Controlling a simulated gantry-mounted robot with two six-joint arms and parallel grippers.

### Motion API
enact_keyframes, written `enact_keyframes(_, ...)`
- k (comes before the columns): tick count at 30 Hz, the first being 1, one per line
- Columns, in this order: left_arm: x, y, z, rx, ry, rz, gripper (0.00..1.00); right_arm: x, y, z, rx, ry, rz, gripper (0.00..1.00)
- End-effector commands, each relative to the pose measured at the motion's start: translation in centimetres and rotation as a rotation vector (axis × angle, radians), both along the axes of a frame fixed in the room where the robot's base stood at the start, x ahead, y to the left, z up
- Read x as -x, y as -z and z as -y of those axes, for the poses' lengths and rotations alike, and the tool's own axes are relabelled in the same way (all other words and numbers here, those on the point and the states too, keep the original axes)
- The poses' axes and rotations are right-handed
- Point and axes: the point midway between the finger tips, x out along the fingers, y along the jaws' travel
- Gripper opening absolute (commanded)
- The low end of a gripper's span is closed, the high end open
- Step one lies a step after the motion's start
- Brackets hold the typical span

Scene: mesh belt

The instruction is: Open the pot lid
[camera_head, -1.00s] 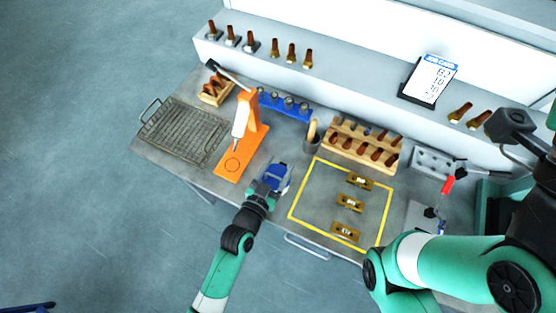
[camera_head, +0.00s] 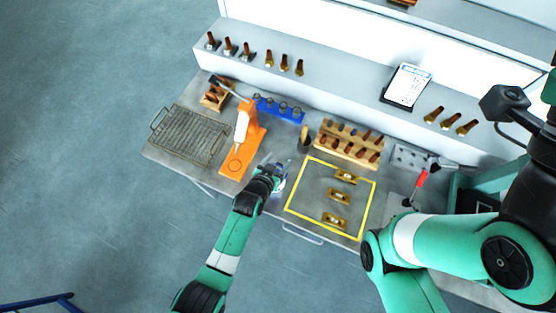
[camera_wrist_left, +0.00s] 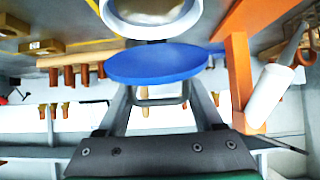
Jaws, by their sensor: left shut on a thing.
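The blue pot lid (camera_wrist_left: 158,64) is a round disc at my left gripper's fingertips in the left wrist view. My left gripper (camera_head: 270,168) is shut on it, by a part hidden behind the disc. The pale round pot (camera_wrist_left: 148,30) shows just beyond the lid, with part of its open inside visible. The lid sits beside the pot's mouth and not over it; I cannot tell whether their edges touch. In the head view only a sliver of the pot (camera_head: 281,183) shows beside my gripper, and the lid is hidden. My right gripper is out of view.
An orange stand (camera_head: 246,147) with a white cylinder is close left of the pot. A wire tray (camera_head: 188,134) lies farther left. A yellow-outlined area (camera_head: 294,199) with brass blocks is to the right. A wooden rack (camera_head: 349,150) and a dark cup (camera_head: 305,142) stand behind.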

Motion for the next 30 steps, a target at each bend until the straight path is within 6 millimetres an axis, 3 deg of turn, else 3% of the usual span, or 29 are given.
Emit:
enact_keyframes(6,0.0,0.0,-0.1,-0.001,-0.002,0.001,0.00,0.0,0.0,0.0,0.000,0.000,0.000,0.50)
enact_keyframes(7,0.0,0.0,-0.1,-0.001,-0.002,0.001,0.70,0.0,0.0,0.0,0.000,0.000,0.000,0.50)
enact_keyframes(9,0.0,0.0,-0.1,-0.001,-0.002,0.001,0.82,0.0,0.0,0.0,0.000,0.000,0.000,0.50)
enact_keyframes(22,0.6,-0.6,-0.3,0.001,0.000,0.002,0.84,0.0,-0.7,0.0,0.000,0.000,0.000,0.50)
enact_keyframes(30,4.4,-3.9,-1.9,0.000,-0.001,0.002,0.84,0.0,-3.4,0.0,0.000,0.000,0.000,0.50)
